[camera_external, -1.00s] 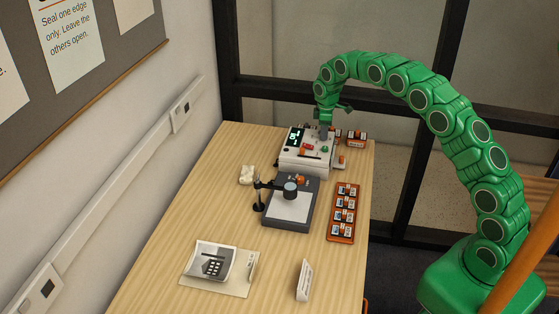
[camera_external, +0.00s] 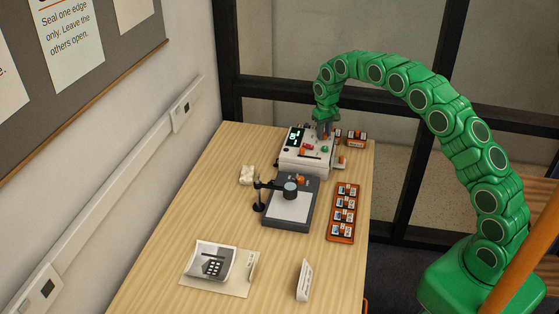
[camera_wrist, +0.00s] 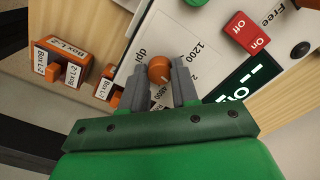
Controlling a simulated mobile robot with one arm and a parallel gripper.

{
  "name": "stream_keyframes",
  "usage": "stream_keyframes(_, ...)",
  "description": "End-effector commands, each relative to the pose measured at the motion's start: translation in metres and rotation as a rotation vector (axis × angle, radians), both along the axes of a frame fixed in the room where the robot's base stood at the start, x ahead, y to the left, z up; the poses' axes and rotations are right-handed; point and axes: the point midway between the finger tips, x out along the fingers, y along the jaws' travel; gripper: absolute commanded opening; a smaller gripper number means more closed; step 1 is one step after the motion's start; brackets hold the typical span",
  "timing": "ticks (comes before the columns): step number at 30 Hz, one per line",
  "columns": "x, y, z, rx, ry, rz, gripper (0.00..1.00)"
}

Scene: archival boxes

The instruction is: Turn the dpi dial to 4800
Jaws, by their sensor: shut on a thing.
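The orange dpi dial (camera_wrist: 160,68) is on the white face of the scanner (camera_wrist: 150,30), which stands at the back of the table in the external view (camera_external: 304,165). Around the dial in the wrist view are the printed words "dpi" and "1200", and a partly hidden "4800" near the right finger. A small pale mark shows on the dial's lower side, towards the "4800" print. My gripper (camera_wrist: 160,70) has its grey fingers on either side of the dial, shut on it. In the external view my gripper (camera_external: 323,130) reaches down to the scanner and hides the dial.
A red Off/On switch (camera_wrist: 246,36) and a lit green display (camera_wrist: 240,88) are right of the dial. An orange holder with labelled boxes (camera_wrist: 62,60) stands beside the scanner. A copy stand (camera_external: 285,219) and an orange slide tray (camera_external: 341,239) are nearer the front.

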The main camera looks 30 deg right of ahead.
Motion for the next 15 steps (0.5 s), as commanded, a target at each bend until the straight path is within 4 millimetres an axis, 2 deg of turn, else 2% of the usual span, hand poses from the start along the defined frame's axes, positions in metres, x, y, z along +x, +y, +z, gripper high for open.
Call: stream_keyframes(15, 0.0001, 0.0003, 0.0006, 0.001, -0.001, -0.486, 0.00)
